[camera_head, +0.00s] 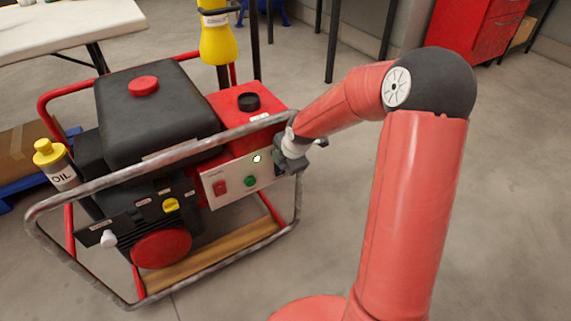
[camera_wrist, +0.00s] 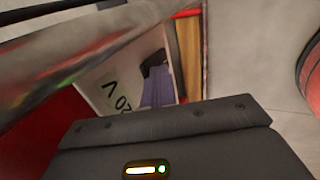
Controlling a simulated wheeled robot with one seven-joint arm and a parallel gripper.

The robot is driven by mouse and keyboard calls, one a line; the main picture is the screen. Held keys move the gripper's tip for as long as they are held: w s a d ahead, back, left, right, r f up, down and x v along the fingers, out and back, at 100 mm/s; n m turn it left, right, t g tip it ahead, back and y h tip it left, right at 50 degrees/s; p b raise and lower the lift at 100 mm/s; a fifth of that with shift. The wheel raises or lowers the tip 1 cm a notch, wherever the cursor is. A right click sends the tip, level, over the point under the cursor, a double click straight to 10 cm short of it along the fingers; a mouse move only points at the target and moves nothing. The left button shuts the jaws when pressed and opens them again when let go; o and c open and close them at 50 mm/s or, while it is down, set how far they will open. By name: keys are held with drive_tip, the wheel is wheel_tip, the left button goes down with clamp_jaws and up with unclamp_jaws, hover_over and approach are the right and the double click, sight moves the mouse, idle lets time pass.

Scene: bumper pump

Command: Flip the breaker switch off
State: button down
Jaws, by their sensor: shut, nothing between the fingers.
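The generator's pale control panel (camera_head: 236,171) faces the front right. It carries a red switch (camera_head: 221,187), a green round control (camera_head: 250,181) and a small white round part (camera_head: 257,158). I cannot tell which part is the breaker switch. A dark part (camera_wrist: 155,71) is at or behind the fingertips; contact is unclear.
The generator's grey tube frame (camera_head: 205,139) runs close past my gripper, and its rail (camera_wrist: 85,60) crosses the wrist view. An oil bottle (camera_head: 55,165) and a yellow container (camera_head: 217,42) are near the generator. Open floor lies in front.

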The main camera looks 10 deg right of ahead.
drive_tip(key=shift+r, duration=0.15)
drive_tip(key=shift+r+p, duration=0.7)
drive_tip(key=shift+p, duration=0.25)
